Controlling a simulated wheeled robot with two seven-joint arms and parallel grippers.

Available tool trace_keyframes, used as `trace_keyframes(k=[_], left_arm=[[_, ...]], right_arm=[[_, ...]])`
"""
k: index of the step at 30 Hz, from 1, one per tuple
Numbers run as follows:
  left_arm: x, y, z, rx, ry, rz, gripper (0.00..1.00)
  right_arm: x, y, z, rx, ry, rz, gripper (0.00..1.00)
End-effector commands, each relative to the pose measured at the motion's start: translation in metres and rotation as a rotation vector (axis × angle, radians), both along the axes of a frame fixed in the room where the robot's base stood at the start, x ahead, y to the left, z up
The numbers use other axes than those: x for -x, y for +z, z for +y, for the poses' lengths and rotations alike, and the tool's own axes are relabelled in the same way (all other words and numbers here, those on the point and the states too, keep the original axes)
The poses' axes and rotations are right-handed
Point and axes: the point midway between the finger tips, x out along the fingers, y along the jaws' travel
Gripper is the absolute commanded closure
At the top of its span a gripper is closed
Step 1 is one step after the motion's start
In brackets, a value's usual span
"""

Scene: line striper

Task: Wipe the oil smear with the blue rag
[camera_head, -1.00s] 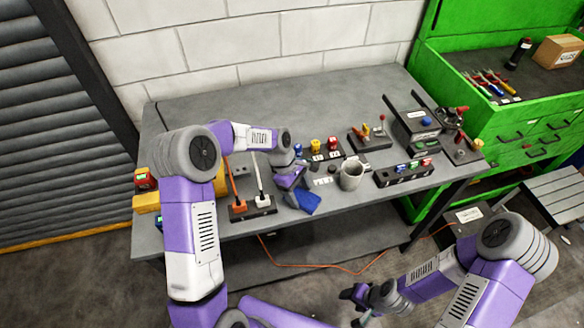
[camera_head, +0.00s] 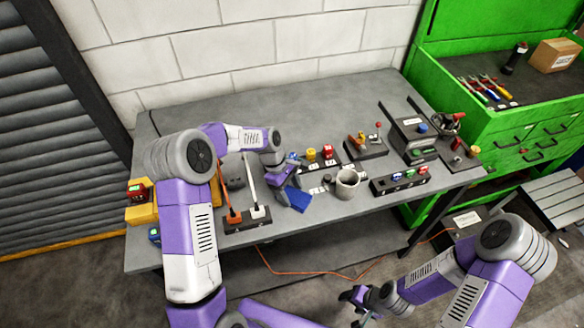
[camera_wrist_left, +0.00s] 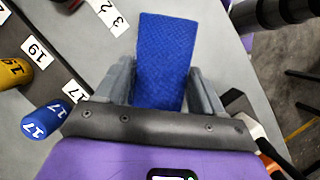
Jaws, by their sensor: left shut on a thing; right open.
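The blue rag (camera_head: 296,200) hangs from my left gripper (camera_head: 284,184) at the front part of the grey workbench. In the left wrist view the blue rag (camera_wrist_left: 165,60) sits between the two grey fingers of my left gripper (camera_wrist_left: 163,85), which are shut on it. Whether the rag touches the bench top I cannot tell. My right gripper (camera_head: 358,300) is open and empty, low in front of the bench. I do not see the oil smear in either view; the rag or arm may hide it.
A lever box with orange and white handles (camera_head: 247,217) is left of the rag, a grey mug (camera_head: 347,183) right of it. The bench's back (camera_head: 300,100) is clear. A green cabinet (camera_head: 510,120) stands right.

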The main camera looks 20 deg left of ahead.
Motion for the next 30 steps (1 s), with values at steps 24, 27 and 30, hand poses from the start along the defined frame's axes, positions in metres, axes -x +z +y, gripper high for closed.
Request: trace_keyframes(k=[24,27,30], left_arm=[[0.000,0.073,0.010,0.000,0.009,-0.001,0.56],[0.000,0.079,0.010,0.000,0.009,-0.002,0.56],[0.000,0.081,0.010,0.000,0.009,-0.001,0.56]], right_arm=[[0.000,0.055,0.000,0.000,0.000,0.000,0.44],[0.000,0.060,0.000,0.000,0.000,0.000,0.44],[0.000,0.061,0.000,0.000,0.000,0.000,0.44]])
